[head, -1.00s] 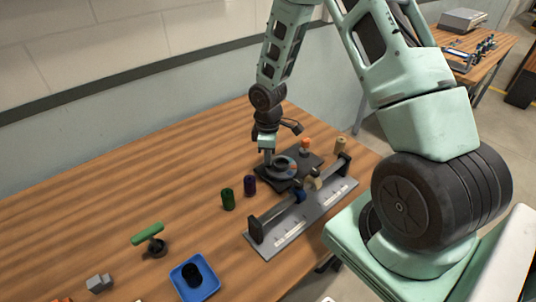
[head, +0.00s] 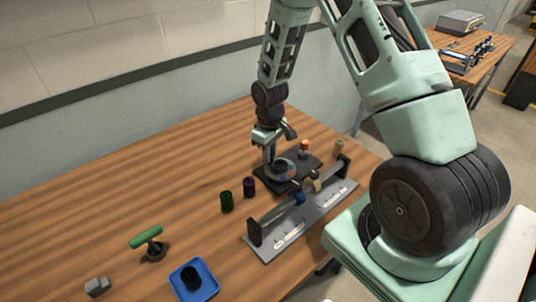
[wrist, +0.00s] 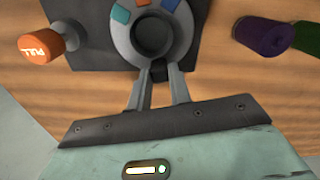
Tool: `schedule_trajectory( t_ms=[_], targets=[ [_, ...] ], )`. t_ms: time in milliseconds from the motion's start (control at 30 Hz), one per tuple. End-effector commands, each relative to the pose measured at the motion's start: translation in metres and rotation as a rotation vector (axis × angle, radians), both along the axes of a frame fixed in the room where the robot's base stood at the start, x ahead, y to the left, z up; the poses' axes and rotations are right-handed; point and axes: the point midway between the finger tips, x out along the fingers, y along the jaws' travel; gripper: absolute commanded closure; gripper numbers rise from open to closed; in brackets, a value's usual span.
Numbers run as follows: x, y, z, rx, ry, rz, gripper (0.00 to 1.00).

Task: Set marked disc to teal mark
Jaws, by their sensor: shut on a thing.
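The marked disc (wrist: 124,42) is a grey ring around a dark round hub on a dark plate (wrist: 85,20). Teal (wrist: 120,13), orange (wrist: 143,2) and blue (wrist: 170,5) marks show along its far side in the wrist view. My gripper (wrist: 160,82) is shut on a small dark tab at the disc's near edge. In the head view, my gripper (head: 268,160) is at the left side of the disc (head: 285,168). An orange knob (wrist: 38,48) lettered "PULL" stands beside it. The disc's far edge is cut off in the wrist view.
A purple cylinder (head: 249,186) and a green one (head: 226,201) stand left of the plate. A grey rail fixture (head: 310,218) lies in front, with a tan cylinder (head: 340,148) behind it. A blue tray (head: 208,285) and green-handled tool (head: 146,237) are nearer.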

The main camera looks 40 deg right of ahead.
Motion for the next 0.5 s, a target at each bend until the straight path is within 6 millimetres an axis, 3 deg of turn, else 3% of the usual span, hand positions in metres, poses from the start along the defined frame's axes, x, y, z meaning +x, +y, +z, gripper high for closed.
schedule_trajectory(
  t_ms=[500],
  targets=[
    [0.001, -0.020, 0.000, -0.001, -0.002, -0.493, 1.00]
  ],
)
